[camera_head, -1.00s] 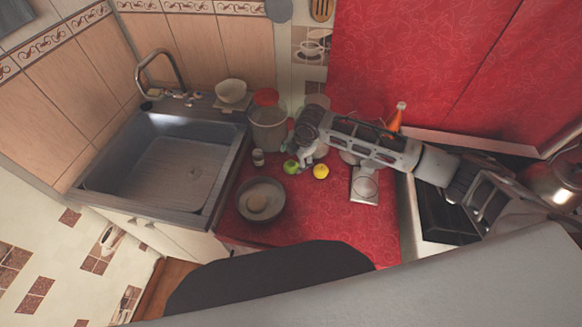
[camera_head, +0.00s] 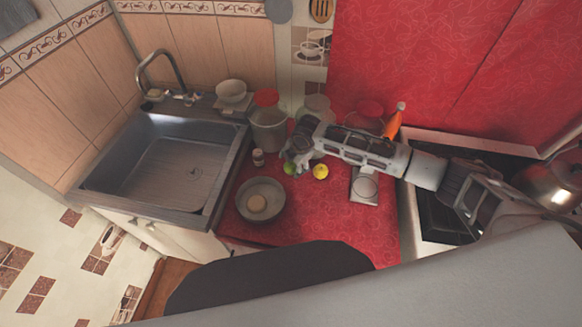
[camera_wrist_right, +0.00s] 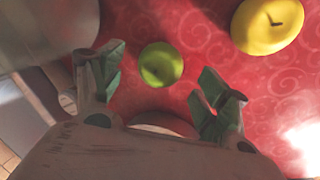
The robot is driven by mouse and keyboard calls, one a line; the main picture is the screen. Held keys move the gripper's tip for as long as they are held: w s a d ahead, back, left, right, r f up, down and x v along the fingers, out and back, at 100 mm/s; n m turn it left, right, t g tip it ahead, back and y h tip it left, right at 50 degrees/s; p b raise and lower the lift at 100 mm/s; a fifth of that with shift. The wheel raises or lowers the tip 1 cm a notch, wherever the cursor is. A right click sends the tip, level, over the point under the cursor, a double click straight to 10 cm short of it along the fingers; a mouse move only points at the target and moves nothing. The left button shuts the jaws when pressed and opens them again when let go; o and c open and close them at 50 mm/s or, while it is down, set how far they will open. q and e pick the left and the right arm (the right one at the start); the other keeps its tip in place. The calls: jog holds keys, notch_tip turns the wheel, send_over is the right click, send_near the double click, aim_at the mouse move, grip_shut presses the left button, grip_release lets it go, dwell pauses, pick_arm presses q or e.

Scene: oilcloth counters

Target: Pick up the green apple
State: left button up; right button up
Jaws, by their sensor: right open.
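The green apple (camera_head: 289,169) lies on the red counter, mostly covered by my right gripper in the head view. It shows whole in the right wrist view (camera_wrist_right: 161,64), a small green round with a dark dimple. My right gripper (camera_head: 293,158) is over the apple, coming in from the right. In the right wrist view its two fingers (camera_wrist_right: 158,88) are spread wide and empty, with the apple between and just beyond the fingertips. I cannot tell whether a finger touches it. My left gripper is not in view.
A yellow fruit (camera_head: 321,172) lies close right of the apple. The sink (camera_head: 168,165) is farther left.

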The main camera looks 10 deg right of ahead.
aim_at(292, 165)
jog(key=shift+x, duration=1.55)
jog(key=c, duration=1.1)
